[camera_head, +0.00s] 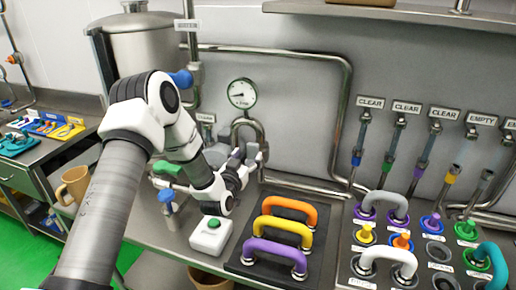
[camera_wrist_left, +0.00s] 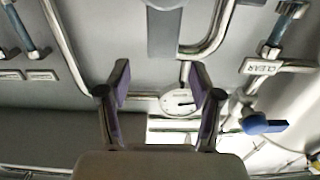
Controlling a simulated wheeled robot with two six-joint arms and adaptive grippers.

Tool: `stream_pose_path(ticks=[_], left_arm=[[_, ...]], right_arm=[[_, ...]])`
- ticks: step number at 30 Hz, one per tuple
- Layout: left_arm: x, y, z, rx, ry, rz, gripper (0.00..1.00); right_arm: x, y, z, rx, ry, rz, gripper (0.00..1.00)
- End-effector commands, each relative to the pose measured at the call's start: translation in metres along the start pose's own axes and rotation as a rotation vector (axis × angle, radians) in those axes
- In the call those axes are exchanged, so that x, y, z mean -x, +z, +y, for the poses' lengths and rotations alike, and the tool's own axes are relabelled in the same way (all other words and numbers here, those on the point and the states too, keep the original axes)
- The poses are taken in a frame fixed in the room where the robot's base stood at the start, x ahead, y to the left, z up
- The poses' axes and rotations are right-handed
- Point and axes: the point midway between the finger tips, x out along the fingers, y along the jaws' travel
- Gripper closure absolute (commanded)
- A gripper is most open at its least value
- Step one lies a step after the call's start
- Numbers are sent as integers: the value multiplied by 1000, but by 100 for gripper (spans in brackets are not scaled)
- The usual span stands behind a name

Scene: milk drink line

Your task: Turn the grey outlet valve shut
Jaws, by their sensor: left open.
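My left gripper (camera_head: 252,163) reaches in from the left, in front of the wall pipes below the gauge. Its two purple-lined fingers (camera_wrist_left: 160,95) are apart in the left wrist view, with nothing between their pads. A flat grey bar (camera_wrist_left: 165,32) hangs in from the top edge of that view, beyond the fingertips and apart from them. It looks like the grey valve's handle, but its full shape is cut off. In the head view my gripper and wrist cover that spot, so the grey valve cannot be made out there. My right gripper is not in view.
A round gauge (camera_head: 242,93) sits above the gripper. A blue valve handle (camera_head: 182,78) is by the steel tank (camera_head: 143,50). A white box with a green button (camera_head: 211,236) and a rack of coloured handles (camera_head: 281,232) stand below. Plugs and pipes fill the right.

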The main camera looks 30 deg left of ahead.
Motion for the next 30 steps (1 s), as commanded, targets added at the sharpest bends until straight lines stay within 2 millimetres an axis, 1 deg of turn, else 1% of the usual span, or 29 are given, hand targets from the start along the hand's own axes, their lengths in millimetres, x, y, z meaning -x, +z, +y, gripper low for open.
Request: stream_pose_path(ticks=[1,3,6,9,13,19,20,21,23,24,25,30], left_arm=[[-8,-4,0,-2,0,2,35],[-22,-4,0,-2,0,2,35],[-42,-4,0,-1,1,1,35],[-57,-3,0,0,1,0,35],[-66,-1,0,3,0,-2,35],[-67,0,0,4,0,-2,35],[-67,0,0,3,0,-2,46],[-67,0,0,3,0,-2,60],[-67,0,0,3,0,-2,81],[-67,-1,0,3,0,-1,96],[-67,-1,0,3,-1,-1,100],[-67,-1,0,2,0,0,100]], right_arm=[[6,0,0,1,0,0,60],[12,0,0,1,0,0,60],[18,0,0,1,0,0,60],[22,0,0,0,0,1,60],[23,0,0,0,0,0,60],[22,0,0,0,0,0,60],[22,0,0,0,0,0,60],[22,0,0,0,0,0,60],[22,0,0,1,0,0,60],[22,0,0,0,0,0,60],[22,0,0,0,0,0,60],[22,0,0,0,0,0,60]])
